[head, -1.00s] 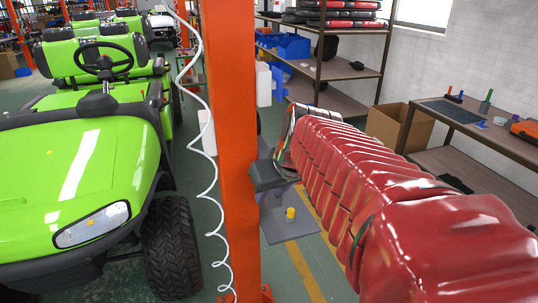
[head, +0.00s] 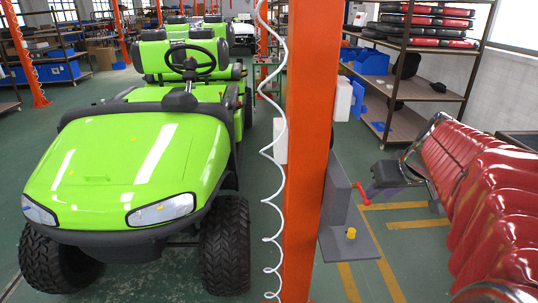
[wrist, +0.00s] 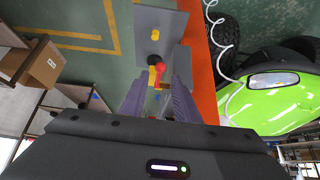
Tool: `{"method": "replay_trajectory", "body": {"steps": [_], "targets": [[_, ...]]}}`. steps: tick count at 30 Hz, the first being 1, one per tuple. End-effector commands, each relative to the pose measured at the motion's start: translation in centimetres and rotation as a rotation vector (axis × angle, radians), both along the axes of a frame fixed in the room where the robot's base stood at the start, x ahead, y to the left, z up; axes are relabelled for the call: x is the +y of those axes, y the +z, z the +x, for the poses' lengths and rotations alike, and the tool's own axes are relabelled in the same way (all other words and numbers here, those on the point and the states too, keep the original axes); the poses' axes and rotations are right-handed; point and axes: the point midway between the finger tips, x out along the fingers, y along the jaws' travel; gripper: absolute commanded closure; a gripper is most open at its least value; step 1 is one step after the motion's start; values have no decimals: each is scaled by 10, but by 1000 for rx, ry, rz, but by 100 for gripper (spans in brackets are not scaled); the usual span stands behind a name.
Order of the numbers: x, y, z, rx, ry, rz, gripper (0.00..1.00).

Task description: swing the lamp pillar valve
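The lamp pillar (head: 310,130) is an orange post in the middle of the head view. A grey bracket (head: 338,200) is on its right side. The valve's red handle (head: 361,194) sticks out from the bracket towards my gripper (head: 374,191). The fingers are spread apart with a gap around the handle. I cannot tell whether either finger touches it. A yellow knob (head: 351,233) sits on the bracket's lower plate.
A white coiled hose (head: 270,150) hangs left of the pillar. A green cart (head: 125,165) stands to the left. Shelves (head: 425,90) stand behind on the right. A cardboard box (wrist: 45,62) shows in the wrist view. Floor with yellow lines is clear below the bracket.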

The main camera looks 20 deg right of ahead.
Motion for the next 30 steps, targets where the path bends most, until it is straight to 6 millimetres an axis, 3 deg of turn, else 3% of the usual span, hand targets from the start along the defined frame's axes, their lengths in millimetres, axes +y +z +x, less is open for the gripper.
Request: {"method": "replay_trajectory", "body": {"steps": [23,30], "targets": [[-11,-64,43,2,1,1,72],[-12,-61,41,0,1,-1,89]]}}
